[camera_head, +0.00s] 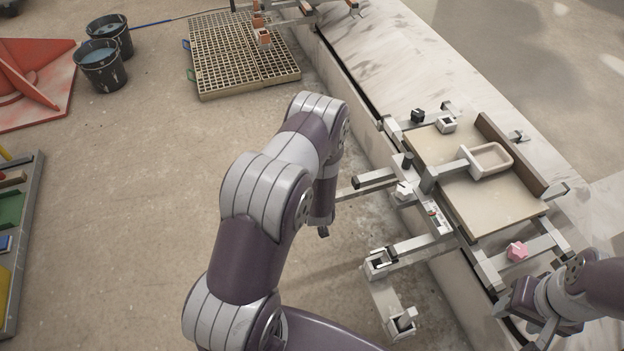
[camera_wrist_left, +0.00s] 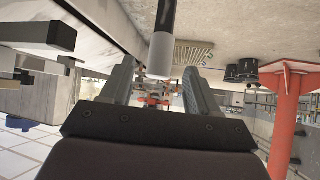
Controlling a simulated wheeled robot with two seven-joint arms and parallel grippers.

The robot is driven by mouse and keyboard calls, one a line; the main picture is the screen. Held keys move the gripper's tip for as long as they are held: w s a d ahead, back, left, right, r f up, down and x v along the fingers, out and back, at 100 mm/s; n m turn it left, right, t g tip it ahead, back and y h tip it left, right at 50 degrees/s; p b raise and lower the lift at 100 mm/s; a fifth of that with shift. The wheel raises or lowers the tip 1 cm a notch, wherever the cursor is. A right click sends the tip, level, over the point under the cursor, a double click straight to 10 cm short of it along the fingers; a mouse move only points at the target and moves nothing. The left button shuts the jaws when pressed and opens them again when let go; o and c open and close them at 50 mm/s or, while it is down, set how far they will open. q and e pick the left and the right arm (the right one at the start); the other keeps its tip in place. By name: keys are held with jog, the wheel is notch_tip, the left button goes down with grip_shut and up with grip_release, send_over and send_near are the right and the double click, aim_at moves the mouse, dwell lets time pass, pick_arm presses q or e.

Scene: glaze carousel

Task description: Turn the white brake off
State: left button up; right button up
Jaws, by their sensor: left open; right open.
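A small white knob (camera_head: 403,190), which looks like the white brake, sits on the near left side of the carousel frame. I cannot tell its setting. My left gripper (camera_head: 323,231) hangs to the left of it, apart from it and mostly hidden by my own arm. In the left wrist view, the left gripper's fingers (camera_wrist_left: 160,80) are spread, with a white and dark bar end (camera_wrist_left: 162,52) showing beyond and between them. My right gripper (camera_head: 515,305) is open at the lower right, below a pink knob (camera_head: 517,250), and its fingertips are hard to make out.
A black knob (camera_head: 417,115) sits at the frame's far end. A pale tray (camera_head: 490,160) rests on the carousel board (camera_head: 490,205). Grey bars stick out to the left of the frame.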

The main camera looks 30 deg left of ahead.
pick_arm(q)
jog(key=v, duration=0.5)
jog(key=shift+p, duration=0.35)
jog(key=shift+f, duration=0.15)
